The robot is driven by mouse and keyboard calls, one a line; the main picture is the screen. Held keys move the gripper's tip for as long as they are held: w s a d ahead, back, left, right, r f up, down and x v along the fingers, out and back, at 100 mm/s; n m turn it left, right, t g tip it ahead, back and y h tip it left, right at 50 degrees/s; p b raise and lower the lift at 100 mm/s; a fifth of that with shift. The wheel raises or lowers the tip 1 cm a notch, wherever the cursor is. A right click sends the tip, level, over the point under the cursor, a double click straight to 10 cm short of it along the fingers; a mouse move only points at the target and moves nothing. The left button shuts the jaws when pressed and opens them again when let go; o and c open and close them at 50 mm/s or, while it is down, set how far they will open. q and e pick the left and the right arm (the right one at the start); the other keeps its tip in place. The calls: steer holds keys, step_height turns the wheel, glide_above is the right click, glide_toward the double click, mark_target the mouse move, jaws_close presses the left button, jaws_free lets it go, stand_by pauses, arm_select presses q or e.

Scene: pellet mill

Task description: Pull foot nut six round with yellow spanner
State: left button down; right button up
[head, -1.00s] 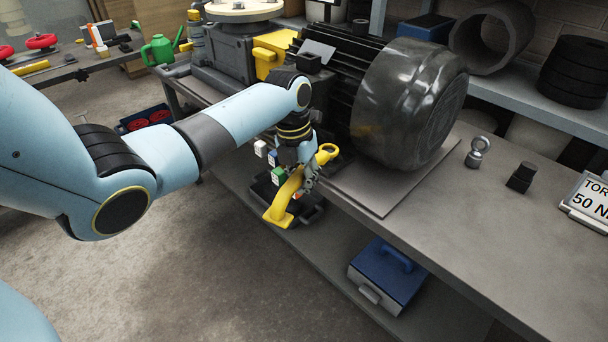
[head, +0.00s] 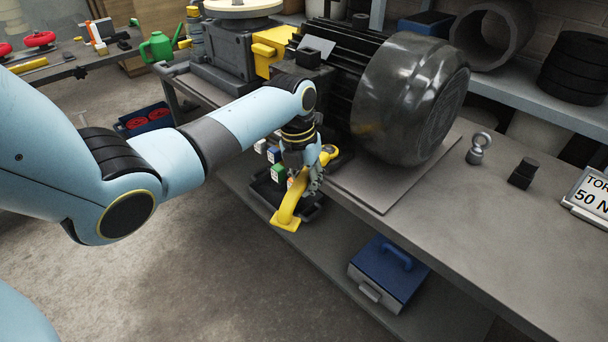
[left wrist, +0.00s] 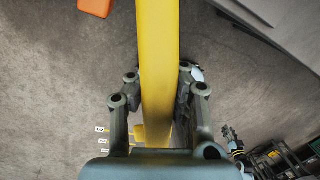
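The yellow spanner (head: 290,205) slants at the bench edge in the head view, its ring end up by the motor's foot and its other end low and towards me. My left gripper (head: 312,178) has its fingers around the shaft. In the left wrist view the yellow shaft (left wrist: 158,75) runs between the fingers of my left gripper (left wrist: 157,100). The foot nuts are hidden behind the gripper and spanner, so I cannot tell whether the ring sits on one. A small dark shape with yellow bands (left wrist: 237,150) in the left wrist view looks like my right gripper; its fingers are too small to judge.
The big dark motor (head: 410,100) stands on a plate on the bench (head: 440,215). A black tray (head: 262,190) with small boxes and a blue case (head: 388,270) are below.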

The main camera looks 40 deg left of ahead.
arm_select(q)
steer(key=shift+w+d+r+n, duration=0.1)
steer(key=shift+w+d+n, duration=0.2)
steer(key=shift+d+n, duration=0.3)
steer(key=shift+w+d+n+p, duration=0.25)
steer(key=shift+d+n+p, duration=0.05)
steer(key=shift+d+p, duration=0.15)
steer(key=shift+s+a+m, duration=0.3)
steer(key=shift+a+m, duration=0.2)
steer(key=shift+a, duration=0.15)
stand_by(0.5)
stand_by(1.0)
steer(key=shift+f+t+y, duration=0.35)
steer(key=shift+t+y, duration=0.05)
steer(key=shift+p, duration=0.4)
